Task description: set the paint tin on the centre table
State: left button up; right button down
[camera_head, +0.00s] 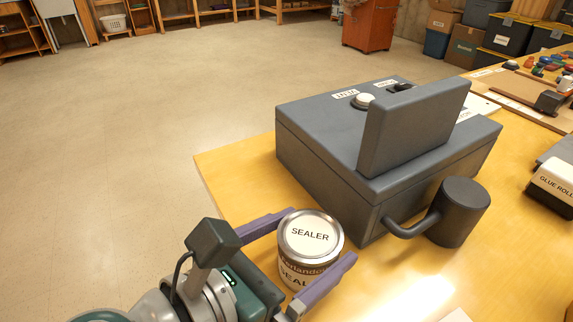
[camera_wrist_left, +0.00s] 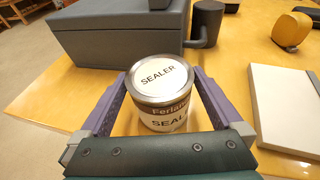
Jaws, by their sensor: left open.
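The paint tin (camera_head: 309,236), with a silver lid and the word SEALER on it, stands upright on a yellow table (camera_head: 233,165). It also shows in the left wrist view (camera_wrist_left: 160,85). My left gripper (camera_head: 305,238) is open, with its purple fingers on either side of the tin. In the left wrist view the fingers (camera_wrist_left: 160,90) flank the tin. I cannot tell whether either finger touches it. My right gripper is not in view.
A large grey machine box (camera_head: 330,195) with a raised lid panel stands just behind the tin. A dark grey cylinder (camera_head: 462,210) on a bent arm sticks out from its front. A glue roller (camera_head: 553,185) lies at the right. Open floor (camera_head: 120,130) lies at the left.

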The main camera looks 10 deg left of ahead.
pick_arm(q)
jog(key=v, duration=1)
jog(key=w+a+r+n+t+y, duration=0.25)
jog(key=a+n+y, duration=0.3)
jog(key=n, duration=0.55)
jog(key=w+a+r+n+t+y, duration=0.1)
jog(key=w+a+r+n+y, duration=0.15)
jog(key=a+n+y, duration=0.6)
jog(key=s+a+f+n+g+h, duration=0.2)
jog(key=s+f+n+g, duration=0.35)
jog(key=n, duration=0.95)
jog(key=s+d+n+g+h, duration=0.2)
jog(key=s+d+n+g, duration=0.2)
jog(key=s+n, duration=0.3)
jog(key=s+f+g, duration=0.1)
jog(key=s, duration=0.1)
jog(key=shift+s+g+h, duration=0.3)
jog(key=shift+s+h, duration=0.05)
jog(key=shift+h, duration=0.05)
jog(key=shift+d+n, duration=0.1)
jog(key=shift+n, duration=0.15)
